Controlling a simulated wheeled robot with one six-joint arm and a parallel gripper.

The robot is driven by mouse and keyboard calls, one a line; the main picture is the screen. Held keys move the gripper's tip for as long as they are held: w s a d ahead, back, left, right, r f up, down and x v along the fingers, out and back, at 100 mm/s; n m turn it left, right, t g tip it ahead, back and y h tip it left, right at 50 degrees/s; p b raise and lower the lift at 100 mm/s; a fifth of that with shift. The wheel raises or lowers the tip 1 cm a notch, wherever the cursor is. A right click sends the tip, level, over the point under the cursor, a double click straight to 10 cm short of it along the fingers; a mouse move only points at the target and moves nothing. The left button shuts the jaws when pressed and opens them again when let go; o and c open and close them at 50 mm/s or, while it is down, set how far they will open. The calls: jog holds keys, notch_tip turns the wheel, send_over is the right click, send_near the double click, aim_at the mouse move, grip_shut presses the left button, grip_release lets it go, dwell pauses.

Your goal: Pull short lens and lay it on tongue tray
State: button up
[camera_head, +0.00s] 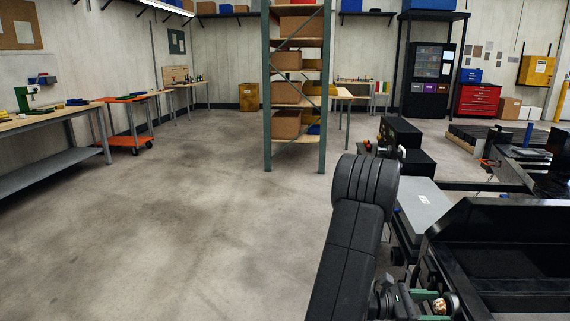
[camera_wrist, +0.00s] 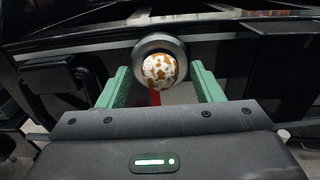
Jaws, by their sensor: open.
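A round lens with a mottled white and brown face (camera_wrist: 159,71) sits in a grey ring on a dark frame in the wrist view. In the head view its mottled face (camera_head: 440,306) shows at the bottom edge. My gripper (camera_wrist: 161,80) is open, its two green fingers on either side of the lens, with a visible gap on each side. I cannot tell how deep the fingers reach relative to it. A flat grey panel with a white label (camera_head: 424,203) lies beyond my arm; I cannot tell whether it is the tongue tray.
A black trailer frame (camera_head: 510,225) fills the lower right, close to my arm. A red strip (camera_wrist: 155,98) shows below the lens. A shelf rack (camera_head: 325,100) stands ahead. Workbenches (camera_head: 50,122) line the left. The floor at left is clear.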

dwell(0.7)
grip_shut()
jog(key=a+b, duration=0.1)
jog(key=a, duration=0.5)
jog(key=shift+w, duration=0.3)
dwell(0.8)
